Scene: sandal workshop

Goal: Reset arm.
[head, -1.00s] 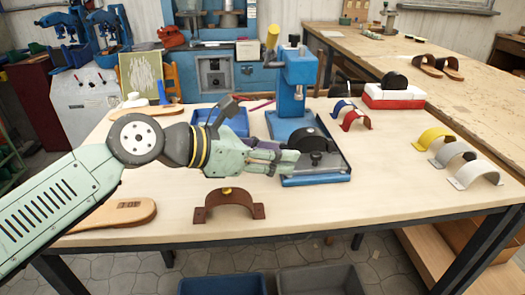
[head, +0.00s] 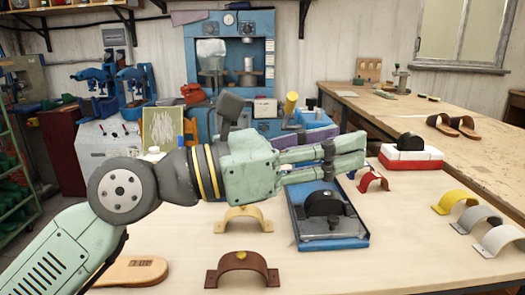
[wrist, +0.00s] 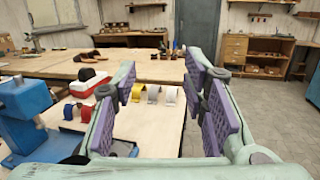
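My arm reaches in from the lower left in the head view. My gripper (head: 362,154) is raised above the worktable (head: 410,262) and points right. In the wrist view, its two fingers (wrist: 160,88) with purple pads stand apart, with nothing held between them. In the head view, the gripper covers much of the blue press, whose yellow-topped lever (head: 291,103) shows behind it. The blue base tray with a black mould (head: 324,203) shows below the fingers.
A brown strap arch (head: 242,262) and a tan one (head: 243,212) stand near the front. A red arch (head: 373,181) stands right of the tray. Yellow (head: 457,198), grey and white arches stand at the right. A black mould sits on a red-and-white block (head: 410,163).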

